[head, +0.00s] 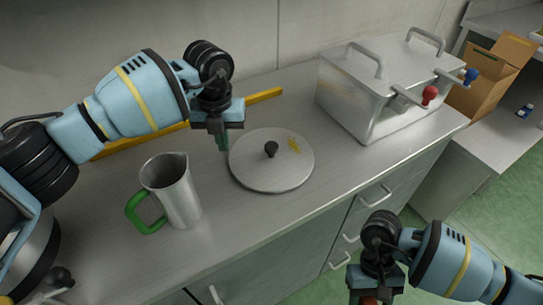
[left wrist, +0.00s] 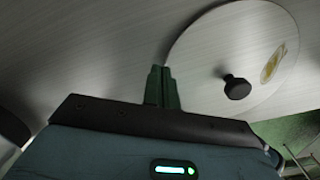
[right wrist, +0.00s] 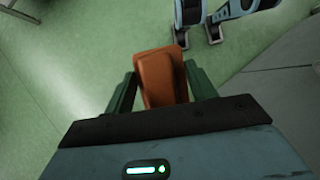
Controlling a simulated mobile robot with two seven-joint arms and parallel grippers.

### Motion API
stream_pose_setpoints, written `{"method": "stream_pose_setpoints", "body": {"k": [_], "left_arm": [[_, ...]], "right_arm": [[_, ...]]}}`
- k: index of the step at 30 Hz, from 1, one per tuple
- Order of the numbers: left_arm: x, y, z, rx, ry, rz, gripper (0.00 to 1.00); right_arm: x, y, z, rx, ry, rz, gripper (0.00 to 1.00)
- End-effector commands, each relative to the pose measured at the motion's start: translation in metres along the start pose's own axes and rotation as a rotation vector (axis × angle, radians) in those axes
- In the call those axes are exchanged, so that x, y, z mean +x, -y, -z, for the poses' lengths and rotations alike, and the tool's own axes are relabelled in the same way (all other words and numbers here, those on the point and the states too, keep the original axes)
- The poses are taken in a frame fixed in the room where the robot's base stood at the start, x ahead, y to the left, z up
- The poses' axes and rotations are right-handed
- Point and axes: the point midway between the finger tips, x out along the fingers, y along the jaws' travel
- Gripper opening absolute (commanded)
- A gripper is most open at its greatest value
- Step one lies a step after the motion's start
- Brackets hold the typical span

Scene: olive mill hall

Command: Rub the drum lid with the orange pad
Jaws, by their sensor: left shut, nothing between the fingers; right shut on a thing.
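The drum lid (head: 255,172) is a round grey metal disc with a black knob, lying flat on the counter. A yellowish smear (head: 294,144) is on its far right part, and the lid also shows in the left wrist view (left wrist: 210,70). My left gripper (head: 222,146) is shut and empty, at the lid's left edge; I cannot tell whether it touches. The orange pad (right wrist: 163,78) is between the fingers of my right gripper (right wrist: 163,92), over the green floor. In the head view only a bit of the pad (head: 369,300) shows at the bottom edge.
A metal jug (head: 178,190) with a green handle stands left of the lid. A steel box (head: 385,85) with red and blue knobs stands at the back right. A yellow bar (head: 262,96) lies along the wall. The counter's front edge lies between my right gripper and the lid.

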Motion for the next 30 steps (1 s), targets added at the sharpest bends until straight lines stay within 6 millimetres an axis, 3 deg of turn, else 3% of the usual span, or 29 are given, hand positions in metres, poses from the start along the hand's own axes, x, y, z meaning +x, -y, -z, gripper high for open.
{"method": "stream_pose_setpoints", "body": {"k": [30], "left_arm": [[0.018, 0.0, 0.0, 0.0, 0.0, 0.0, 0.0]], "right_arm": [[0.005, 0.0, 0.001, 0.0, 0.007, 0.0, 0.38]]}}
